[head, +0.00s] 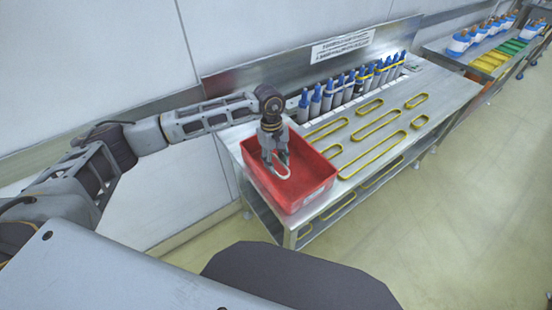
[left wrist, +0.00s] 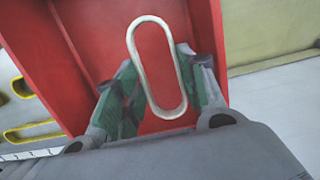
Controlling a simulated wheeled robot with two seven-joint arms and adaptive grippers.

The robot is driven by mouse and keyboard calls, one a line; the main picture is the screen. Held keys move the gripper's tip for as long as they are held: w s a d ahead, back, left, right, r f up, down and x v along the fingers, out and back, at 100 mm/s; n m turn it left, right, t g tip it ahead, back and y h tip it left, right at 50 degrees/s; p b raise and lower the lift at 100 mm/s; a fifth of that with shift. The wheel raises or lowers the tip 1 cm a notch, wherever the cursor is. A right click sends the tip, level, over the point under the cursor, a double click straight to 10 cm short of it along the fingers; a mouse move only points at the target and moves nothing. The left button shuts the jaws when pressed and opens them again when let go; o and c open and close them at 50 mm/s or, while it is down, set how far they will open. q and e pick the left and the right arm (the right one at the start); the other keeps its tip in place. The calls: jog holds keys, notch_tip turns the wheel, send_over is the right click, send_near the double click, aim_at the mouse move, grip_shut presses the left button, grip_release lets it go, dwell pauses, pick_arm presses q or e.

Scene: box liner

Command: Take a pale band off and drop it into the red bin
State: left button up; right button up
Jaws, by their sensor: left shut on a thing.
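A pale oval band (head: 281,168) hangs in my left gripper (head: 272,157) over the red bin (head: 313,200). In the left wrist view the pale band (left wrist: 139,58) stands out between the two green-padded fingers of my left gripper (left wrist: 156,98), with the red wall and floor of the bin (left wrist: 85,30) behind it. The fingers are shut on the band. The bin sits on the near left end of the metal table (head: 440,86). Whether the band touches the bin cannot be told. My right gripper is not in view.
Several yellow oval bands (head: 372,155) lie on the table right of the bin. A row of blue-topped bottles (head: 327,95), some with yellow bands around them, stands along the back. A second table with blue-and-white containers (head: 460,42) is at the far right. Open floor lies in front.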

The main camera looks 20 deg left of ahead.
pick_arm(q)
jog(key=shift+f+b, duration=0.4)
jog(key=shift+f, duration=0.75)
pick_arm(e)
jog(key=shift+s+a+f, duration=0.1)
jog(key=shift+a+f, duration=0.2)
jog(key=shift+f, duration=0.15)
pick_arm(q)
jog(key=o, duration=0.9)
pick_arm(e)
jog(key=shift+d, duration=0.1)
pick_arm(q)
jog(key=shift+w+r, duration=0.1)
jog(key=shift+r, duration=0.4)
jog(key=r, duration=0.3)
jog(key=a+r, duration=0.1)
jog(key=r, duration=0.6)
jog(key=shift+w+a+r, duration=0.2)
jog(key=shift+w+r, duration=0.2)
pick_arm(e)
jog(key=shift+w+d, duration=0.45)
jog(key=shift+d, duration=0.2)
